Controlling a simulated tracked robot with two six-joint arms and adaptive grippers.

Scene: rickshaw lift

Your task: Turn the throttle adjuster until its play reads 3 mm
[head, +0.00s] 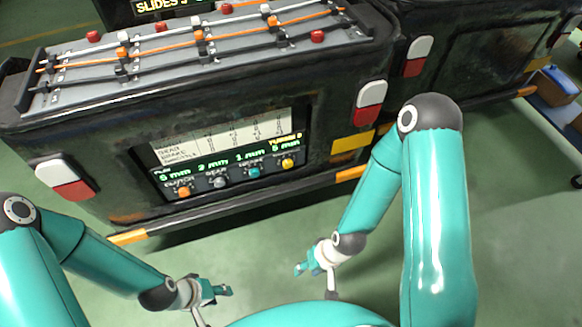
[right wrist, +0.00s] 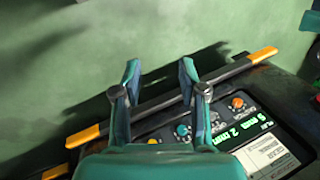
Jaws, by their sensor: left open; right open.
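The dark rear panel carries a lit display (head: 230,157) with a row of green mm readouts and small knobs under it. The yellow knob (head: 288,162) at the right end appears to be the throttle adjuster; its label is too small to read surely. The readout above it looks like 5 or 6 mm. Orange (head: 184,192), grey (head: 220,182) and teal (head: 253,171) knobs sit to its left. My left gripper (head: 226,290) and right gripper (head: 298,270) are open and empty, below and apart from the panel.
An orange-ended bumper bar (head: 240,212) runs along the panel's lower edge. Red-and-white lamps (head: 369,105) flank the panel. Cables and rods (head: 200,45) lie on the grey deck above. Green floor is clear in front. A blue item (head: 561,82) is at far right.

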